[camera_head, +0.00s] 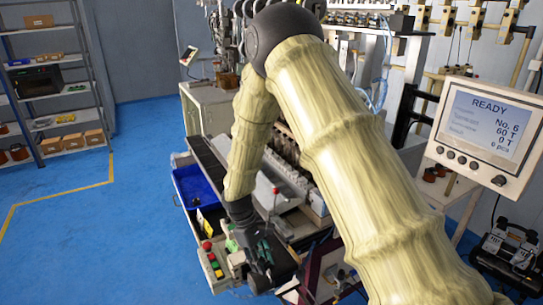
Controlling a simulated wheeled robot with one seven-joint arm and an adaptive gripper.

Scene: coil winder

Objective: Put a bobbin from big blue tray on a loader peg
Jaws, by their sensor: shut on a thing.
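My gripper (263,262) points down past the tray's near end, beside the control box. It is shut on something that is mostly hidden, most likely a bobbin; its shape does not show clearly. A row of winder parts (315,196) runs behind my forearm. The loader pegs cannot be made out, as my arm covers much of this area.
A control box (213,262) with coloured buttons stands left of my gripper. A thin red-tipped lever (275,190) rises close by. A screen reading READY (487,130) hangs at right. Shelves (58,85) stand far left. The blue floor (110,230) at left is clear.

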